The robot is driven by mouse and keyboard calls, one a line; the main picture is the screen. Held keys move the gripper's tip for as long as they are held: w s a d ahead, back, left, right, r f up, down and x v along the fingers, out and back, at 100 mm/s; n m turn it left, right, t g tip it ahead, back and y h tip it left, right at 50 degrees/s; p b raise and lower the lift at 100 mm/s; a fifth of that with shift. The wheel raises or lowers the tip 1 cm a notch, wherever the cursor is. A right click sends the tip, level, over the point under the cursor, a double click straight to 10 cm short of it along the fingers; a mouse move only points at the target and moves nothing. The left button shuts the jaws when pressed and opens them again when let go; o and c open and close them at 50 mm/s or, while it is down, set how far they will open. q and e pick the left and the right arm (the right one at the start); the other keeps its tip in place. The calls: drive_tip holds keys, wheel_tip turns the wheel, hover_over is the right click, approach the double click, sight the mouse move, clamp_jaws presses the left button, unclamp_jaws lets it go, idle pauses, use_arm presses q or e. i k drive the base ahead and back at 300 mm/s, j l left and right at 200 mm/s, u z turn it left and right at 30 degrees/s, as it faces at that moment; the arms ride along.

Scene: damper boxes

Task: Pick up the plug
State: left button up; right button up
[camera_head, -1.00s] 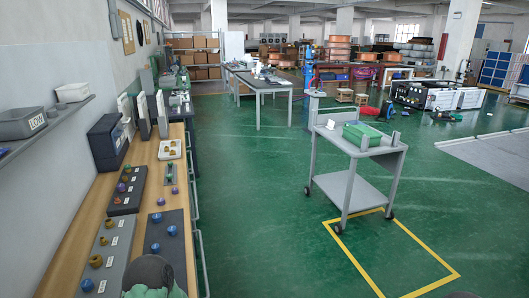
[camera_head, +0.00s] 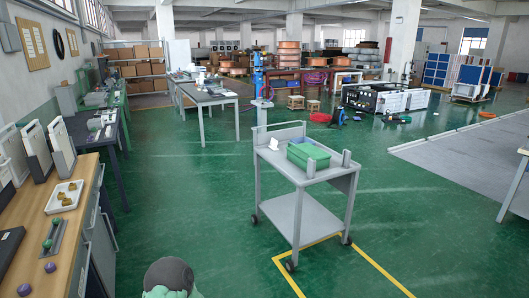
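I cannot tell which piece is the plug. Small knob-like pieces lie on the wooden workbench (camera_head: 66,262) at the lower left: a green piece (camera_head: 47,244), a purple piece (camera_head: 50,267) below it, and another purple piece (camera_head: 24,289) at the bottom edge. The green piece is on a narrow grey strip. A white tray (camera_head: 50,207) farther back on the bench holds several brass-coloured pieces (camera_head: 66,197). The nearer part of the bench is cut off by the frame. Neither gripper shows; only a rounded grey-green part, probably of my own arm, shows at the bottom.
A grey wheeled cart (camera_head: 300,215) with a green bin (camera_head: 308,153) stands ahead, by yellow floor lines (camera_head: 375,264). A grey table (camera_head: 205,97) stands farther back. Another table (camera_head: 515,208) edges in at the right. The green floor between bench and cart is clear.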

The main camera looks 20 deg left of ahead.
sight(56, 220)
drive_tip(key=i+j+u, duration=0.15)
drive_tip(key=i+u, duration=0.7)
drive_tip(key=i, duration=0.15)
drive_tip(key=i+l+u, duration=0.2)
drive_tip(key=i+u, duration=0.2)
drive_tip(key=i+l+u, duration=0.15)
drive_tip(key=i, duration=1.95)
drive_tip(key=i+u, duration=0.35)
drive_tip(key=i, duration=0.15)
drive_tip(key=i+u, duration=0.4)
drive_tip(key=i+l+u, duration=0.35)
drive_tip(key=i, duration=0.2)
